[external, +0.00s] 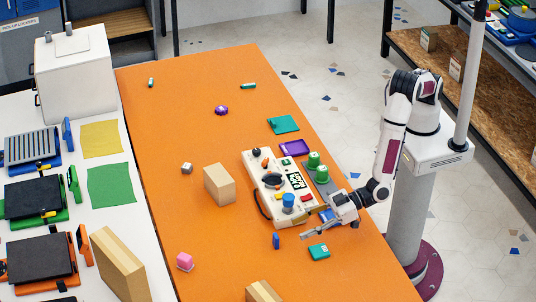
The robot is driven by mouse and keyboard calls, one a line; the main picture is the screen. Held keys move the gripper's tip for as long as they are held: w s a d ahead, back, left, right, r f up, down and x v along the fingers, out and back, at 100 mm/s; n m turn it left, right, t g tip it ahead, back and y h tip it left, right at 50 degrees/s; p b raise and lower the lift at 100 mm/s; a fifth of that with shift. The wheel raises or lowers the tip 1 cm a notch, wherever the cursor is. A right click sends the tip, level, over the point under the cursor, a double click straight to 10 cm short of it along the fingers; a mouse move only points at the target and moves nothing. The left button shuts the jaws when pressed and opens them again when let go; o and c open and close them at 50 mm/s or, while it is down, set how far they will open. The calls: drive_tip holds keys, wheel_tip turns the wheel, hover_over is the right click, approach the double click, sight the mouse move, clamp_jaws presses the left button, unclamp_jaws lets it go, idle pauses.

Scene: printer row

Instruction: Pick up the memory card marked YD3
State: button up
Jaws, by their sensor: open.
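I cannot read the marking YD3 anywhere, so I cannot tell which piece is that memory card. Small flat pieces that could be cards are a teal one (319,252) near the front, a blue upright one (276,241), and a blue one (326,215) partly hidden by my gripper. Small green pieces lie at the far left (151,82) and far middle (248,86) of the orange table. My gripper (320,230) is open, low over the table's right side, between the control box and the teal piece. I see nothing held between its fingers.
A white control box (262,190) with knobs stands left of my gripper. Green cylinders (314,160) are behind my gripper. Printers (36,200) line the white table. The table's far middle is mostly clear.

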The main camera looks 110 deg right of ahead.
sight(277, 235)
drive_tip(key=shift+x, duration=1.3)
drive_tip(key=shift+d, duration=0.1)
drive_tip(key=shift+w+d+f, duration=0.15)
drive_tip(key=shift+w+d, duration=0.05)
drive_tip(key=shift+w, duration=0.65)
drive_tip(key=shift+w+d+f, duration=0.1)
drive_tip(key=shift+w+d, duration=0.1)
drive_tip(key=shift+w, duration=0.65)
drive_tip(key=shift+x, duration=0.9)
drive_tip(key=c, duration=0.9)
